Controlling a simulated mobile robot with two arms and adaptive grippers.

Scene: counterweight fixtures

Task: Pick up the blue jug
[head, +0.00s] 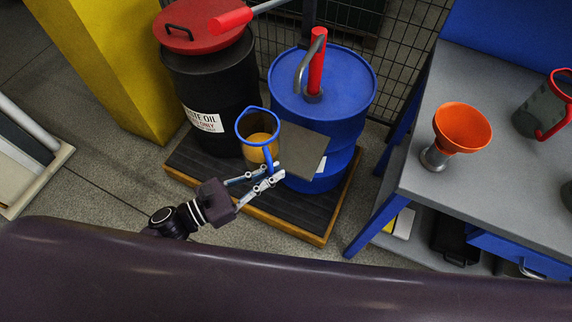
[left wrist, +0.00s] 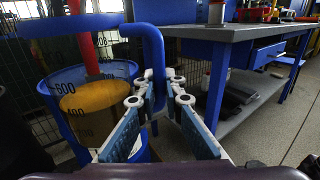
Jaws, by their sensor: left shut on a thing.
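The blue jug (head: 257,135) is clear, with a blue rim, a blue handle and amber liquid inside. It looks upright in the head view, in front of the two drums. My left gripper (head: 277,172) is shut on the jug's handle. In the left wrist view, the handle (left wrist: 154,50) runs down between the fingers (left wrist: 158,95), and the jug's marked wall and amber liquid (left wrist: 92,110) show on the left. A flat grey plate (head: 305,150) is right beside the jug; I cannot tell if the jug touches it. My right gripper is not in view.
A black drum (head: 215,85) with a red lid and a blue drum (head: 340,90) with a pump stand on a wood-edged pallet (head: 310,233). A grey bench (head: 470,190) at right bears an orange funnel (head: 462,128) and a red-handled jug (head: 540,112). A yellow pillar (head: 115,70) is at left.

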